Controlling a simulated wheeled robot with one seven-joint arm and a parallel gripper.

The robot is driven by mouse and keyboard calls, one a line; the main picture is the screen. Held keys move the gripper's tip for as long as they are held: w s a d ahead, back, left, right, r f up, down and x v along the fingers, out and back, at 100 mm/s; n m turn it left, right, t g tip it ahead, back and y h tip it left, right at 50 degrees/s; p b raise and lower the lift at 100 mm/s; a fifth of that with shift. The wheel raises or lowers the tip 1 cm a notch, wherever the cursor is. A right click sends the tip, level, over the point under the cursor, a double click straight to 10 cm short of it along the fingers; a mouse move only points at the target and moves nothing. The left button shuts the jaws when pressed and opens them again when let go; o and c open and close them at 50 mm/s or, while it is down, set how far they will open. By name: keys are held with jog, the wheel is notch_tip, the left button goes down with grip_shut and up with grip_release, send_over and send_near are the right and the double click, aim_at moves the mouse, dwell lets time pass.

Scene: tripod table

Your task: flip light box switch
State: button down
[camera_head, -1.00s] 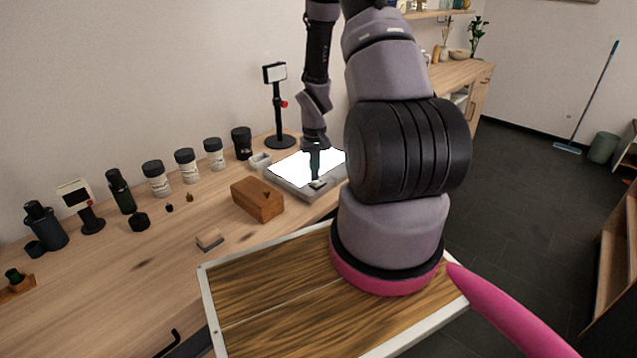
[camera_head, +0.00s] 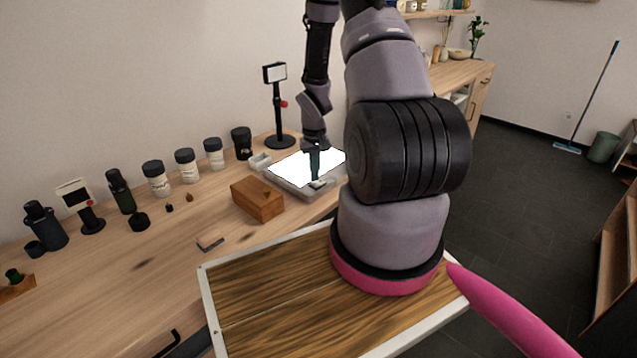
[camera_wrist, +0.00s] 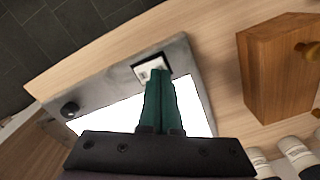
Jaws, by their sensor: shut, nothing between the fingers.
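The light box (camera_head: 285,184) is a grey flat box on the wooden counter with a bright white lit panel; it also shows in the wrist view (camera_wrist: 185,55). Its switch (camera_wrist: 149,68) is a white rocker in a black frame near one end of the grey rim. My gripper (camera_head: 317,181) is shut and empty, its dark green fingers pointing down at the switch. In the wrist view the fingertips (camera_wrist: 159,73) overlap the switch's edge; I cannot tell whether they touch it. A round black knob (camera_wrist: 70,109) sits on the same rim.
A wooden block (camera_head: 257,199) stands just left of the light box. Several jars (camera_head: 186,165) line the counter behind it. A black stand (camera_head: 278,105) rises behind the box. The counter front at left is mostly clear.

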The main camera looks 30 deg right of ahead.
aim_at(315, 184)
jog(key=shift+f, duration=0.7)
dwell(0.3)
jog(key=shift+r, duration=3.5)
